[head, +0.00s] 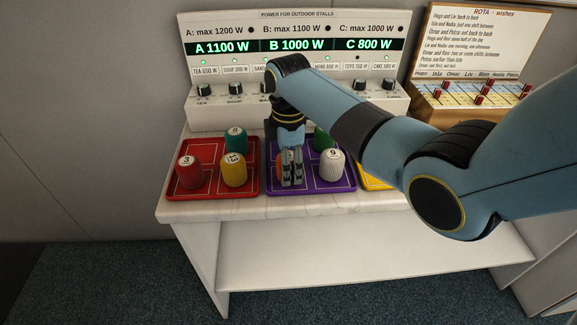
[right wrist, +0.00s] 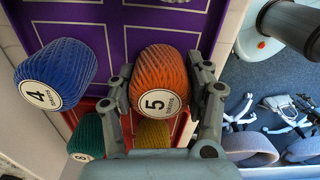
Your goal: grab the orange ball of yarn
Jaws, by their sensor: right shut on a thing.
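The orange ball of yarn (right wrist: 158,80), with a round white label reading 5, sits between the two fingers of my right gripper (right wrist: 165,100) in the right wrist view. The fingers are shut on its sides. In the head view my right gripper (head: 291,180) points down over the purple tray (head: 311,186), and only a sliver of the orange ball (head: 280,164) shows beside the fingers. I cannot tell whether the ball touches the tray. My left gripper is not in view.
A blue ball (right wrist: 56,74) marked 4 is close by in the wrist view. A white ball (head: 332,165) and a green ball (head: 322,138) stand right of the gripper. The red tray (head: 213,192) holds several balls. The power panel (head: 230,113) stands behind.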

